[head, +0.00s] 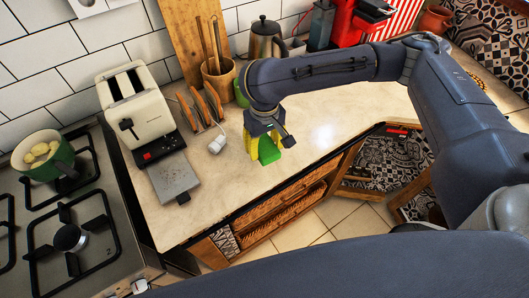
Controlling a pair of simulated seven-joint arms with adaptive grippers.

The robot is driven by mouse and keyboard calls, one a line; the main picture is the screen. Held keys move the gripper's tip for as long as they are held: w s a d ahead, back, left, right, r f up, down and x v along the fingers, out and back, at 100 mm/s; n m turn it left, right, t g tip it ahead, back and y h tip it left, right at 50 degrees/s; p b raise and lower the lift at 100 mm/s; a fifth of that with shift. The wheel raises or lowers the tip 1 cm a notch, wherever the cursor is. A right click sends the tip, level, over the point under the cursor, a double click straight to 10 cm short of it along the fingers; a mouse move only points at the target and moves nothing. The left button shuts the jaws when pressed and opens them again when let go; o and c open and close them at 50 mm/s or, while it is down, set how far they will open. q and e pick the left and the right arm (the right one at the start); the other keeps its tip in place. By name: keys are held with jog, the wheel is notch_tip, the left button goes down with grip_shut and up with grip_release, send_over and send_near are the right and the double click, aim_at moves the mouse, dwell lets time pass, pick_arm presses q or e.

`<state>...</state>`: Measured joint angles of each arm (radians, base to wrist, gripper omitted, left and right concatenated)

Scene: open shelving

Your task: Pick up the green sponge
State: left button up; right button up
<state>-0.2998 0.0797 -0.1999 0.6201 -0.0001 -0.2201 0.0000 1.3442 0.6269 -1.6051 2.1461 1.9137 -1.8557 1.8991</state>
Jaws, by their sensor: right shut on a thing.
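The green sponge (267,151) shows as a bright green block near the front part of the pale countertop, right of the toaster. My right gripper (263,143) points down over the sponge and is shut on it. Yellow parts show on both sides of the green block. The gripper hides the sponge's upper part. I cannot tell whether the sponge's underside touches the counter. My left gripper is not in view.
A cream toaster (137,112), a rack with brown slices (207,104) and a small white item (217,144) stand to the left. A utensil pot (219,79) and kettle (265,42) stand behind. The stove holds a green pot (58,163). Counter (330,115) right of the gripper is clear.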

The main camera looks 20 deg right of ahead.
aim_at(264, 146)
notch_tip(264, 146, up, 15)
dwell(0.5)
jog(key=o, duration=0.3)
jog(key=shift+f, duration=0.1)
jog(key=c, duration=0.4)
jog(key=shift+s+f, duration=0.1)
